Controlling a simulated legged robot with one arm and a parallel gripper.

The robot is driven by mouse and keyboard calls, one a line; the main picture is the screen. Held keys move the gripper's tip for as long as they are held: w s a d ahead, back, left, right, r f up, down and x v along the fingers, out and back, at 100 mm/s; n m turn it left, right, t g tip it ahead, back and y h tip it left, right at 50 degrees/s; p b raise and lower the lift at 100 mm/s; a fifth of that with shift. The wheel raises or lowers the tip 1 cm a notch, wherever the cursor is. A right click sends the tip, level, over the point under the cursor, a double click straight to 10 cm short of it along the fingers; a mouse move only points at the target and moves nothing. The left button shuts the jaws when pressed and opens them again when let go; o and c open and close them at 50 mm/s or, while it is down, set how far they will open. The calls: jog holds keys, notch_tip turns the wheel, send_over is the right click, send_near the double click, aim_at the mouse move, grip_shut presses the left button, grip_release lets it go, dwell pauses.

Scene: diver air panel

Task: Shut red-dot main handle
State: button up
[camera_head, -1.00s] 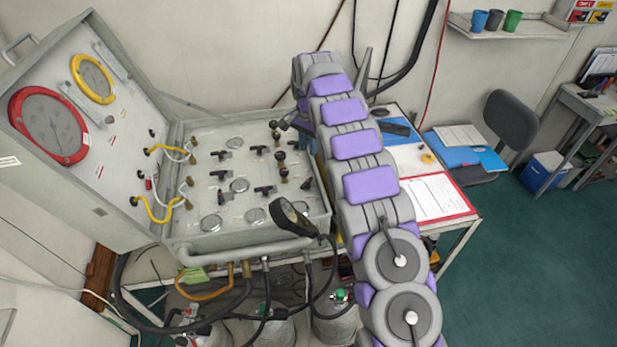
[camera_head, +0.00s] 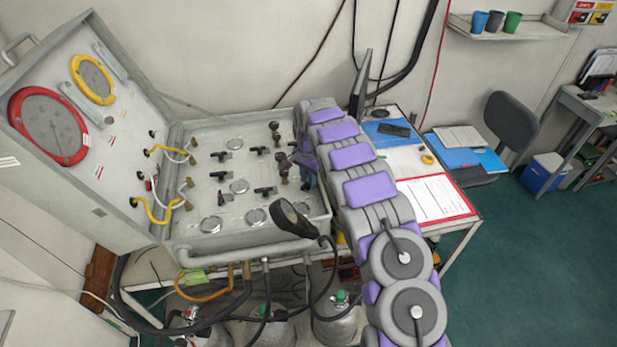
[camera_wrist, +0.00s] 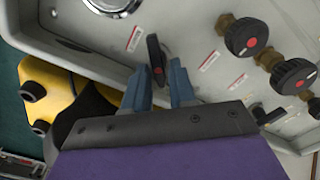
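The red-dot handle (camera_wrist: 155,55) is a slim black lever with a red dot near its lower end in the wrist view. It points roughly up and down in that picture, beside a small red-and-white label. My gripper (camera_wrist: 158,82) is open, with its two blue-grey fingers at the handle's lower end, one on each side; contact is not clear. In the head view my gripper (camera_head: 307,172) is at the right side of the grey air panel (camera_head: 205,172), and the arm partly hides that area.
Round black knobs with red dots (camera_wrist: 245,37) stand right of the gripper in the wrist view. Another black lever (camera_wrist: 268,114) lies near the right finger's base. A yellow object (camera_wrist: 50,92) is beyond the panel edge.

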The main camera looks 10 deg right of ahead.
jog(key=shift+c, duration=0.2)
grip_shut()
jog(key=shift+m, duration=0.3)
jog(key=m, duration=0.2)
jog(key=shift+m, duration=0.4)
jog(key=shift+r+m, duration=0.15)
jog(key=shift+m, duration=2.05)
jog(key=shift+o, duration=0.2)
grip_release()
jog(key=shift+s, duration=0.1)
